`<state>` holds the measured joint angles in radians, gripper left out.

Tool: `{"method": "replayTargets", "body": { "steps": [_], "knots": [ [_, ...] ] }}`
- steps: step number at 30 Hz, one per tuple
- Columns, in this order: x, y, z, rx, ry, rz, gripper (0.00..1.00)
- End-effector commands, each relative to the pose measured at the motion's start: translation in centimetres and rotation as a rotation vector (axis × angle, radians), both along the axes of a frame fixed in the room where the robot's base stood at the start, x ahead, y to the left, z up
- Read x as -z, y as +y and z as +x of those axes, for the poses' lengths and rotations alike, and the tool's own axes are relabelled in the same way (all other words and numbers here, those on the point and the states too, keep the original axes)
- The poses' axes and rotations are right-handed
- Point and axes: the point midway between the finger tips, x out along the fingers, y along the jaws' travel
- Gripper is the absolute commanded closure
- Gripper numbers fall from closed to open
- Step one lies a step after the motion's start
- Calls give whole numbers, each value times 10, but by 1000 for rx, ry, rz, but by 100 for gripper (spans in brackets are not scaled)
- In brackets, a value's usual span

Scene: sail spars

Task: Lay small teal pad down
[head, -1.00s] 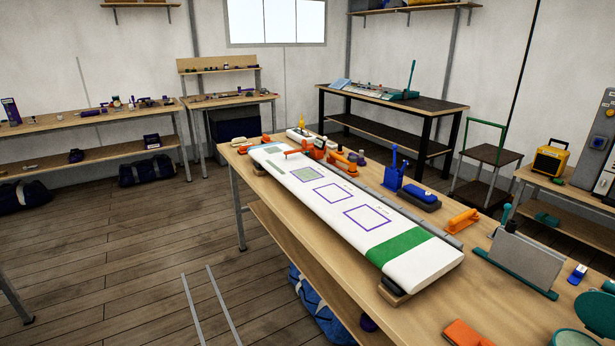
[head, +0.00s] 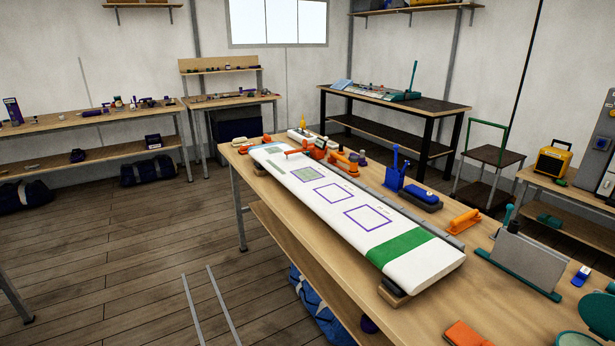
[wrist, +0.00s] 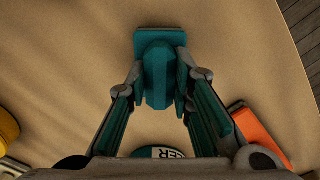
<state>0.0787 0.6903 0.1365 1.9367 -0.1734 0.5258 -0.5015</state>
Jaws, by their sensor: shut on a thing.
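In the wrist view my gripper (wrist: 160,100) is shut on a teal piece (wrist: 159,70) between its two fingers. The piece has a rounded grip part in the fingers and a flat rectangular teal end (wrist: 160,36) beyond them; I take it for the small teal pad. It is above or on a tan wooden surface (wrist: 80,60); I cannot tell whether it touches. My gripper does not show in the head view, and I cannot pick out the held pad there.
In the wrist view an orange block (wrist: 258,135) lies right of the fingers, a yellow round thing (wrist: 6,138) at the left edge, and a labelled round thing (wrist: 160,152) below. The head view shows a workbench (head: 440,311) bearing a long white board (head: 345,200) with purple outlined squares.

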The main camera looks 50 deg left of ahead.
Motion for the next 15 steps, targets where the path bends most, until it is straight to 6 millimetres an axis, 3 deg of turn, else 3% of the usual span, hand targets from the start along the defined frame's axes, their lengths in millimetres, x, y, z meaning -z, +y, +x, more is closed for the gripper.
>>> {"method": "replayTargets", "body": {
  "steps": [3, 4, 6, 7, 15],
  "knots": [
    [4, 0, 0, 0, 1, -1, 100],
    [3, 0, 0, 0, 0, 0, 75],
    [3, 0, 0, 0, 0, 0, 59],
    [3, 0, 0, 0, 0, 0, 56],
    [3, 0, 0, 0, 0, 0, 56]
  ]
}}
